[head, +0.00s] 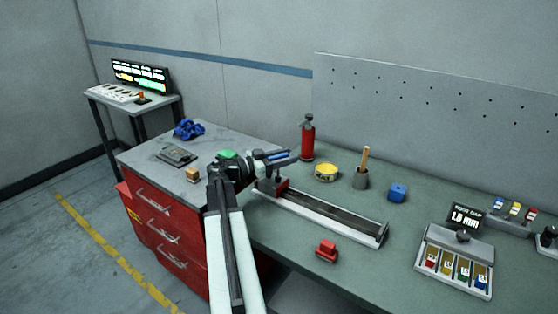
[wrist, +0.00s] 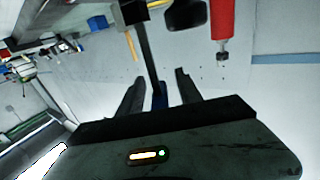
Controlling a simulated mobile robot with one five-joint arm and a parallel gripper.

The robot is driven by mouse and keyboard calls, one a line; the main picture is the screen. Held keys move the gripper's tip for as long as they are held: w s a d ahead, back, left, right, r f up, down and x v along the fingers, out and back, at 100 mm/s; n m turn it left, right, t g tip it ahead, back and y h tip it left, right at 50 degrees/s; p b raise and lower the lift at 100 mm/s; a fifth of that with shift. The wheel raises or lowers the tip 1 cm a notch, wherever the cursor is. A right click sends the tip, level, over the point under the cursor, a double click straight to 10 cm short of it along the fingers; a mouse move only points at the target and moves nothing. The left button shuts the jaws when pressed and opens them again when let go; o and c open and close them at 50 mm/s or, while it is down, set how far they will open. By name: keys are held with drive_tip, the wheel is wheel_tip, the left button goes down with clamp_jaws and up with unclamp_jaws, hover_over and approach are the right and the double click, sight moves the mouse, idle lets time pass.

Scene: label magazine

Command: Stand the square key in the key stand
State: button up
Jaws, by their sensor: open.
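My gripper (head: 287,157) is above the left end of the long rail, its two fingers apart. In the wrist view my gripper (wrist: 157,85) shows a slim dark bar with a blue part (wrist: 159,97) between the fingers. It may be the square key; its cross-section does not show. A blue part (head: 279,157) also shows at the fingers in the head view. I cannot tell whether the fingers touch it. A small blue block (head: 397,193) with a dark spot on top stands on the green bench; it may be the key stand.
A long rail (head: 340,222) with a red block lies below my gripper. A fire extinguisher (head: 307,139), a yellow tin (head: 326,172) and a grey cup (head: 361,181) stand behind it. A red item (head: 327,251) is in front. A label magazine (head: 455,260) is at right.

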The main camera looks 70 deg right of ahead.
clamp_jaws()
drive_tip(key=shift+r, duration=0.1)
wheel_tip(320, 180, up, 10)
drive_tip(key=p, duration=1)
drive_tip(key=shift+r, duration=0.1)
drive_tip(key=shift+f, duration=0.2)
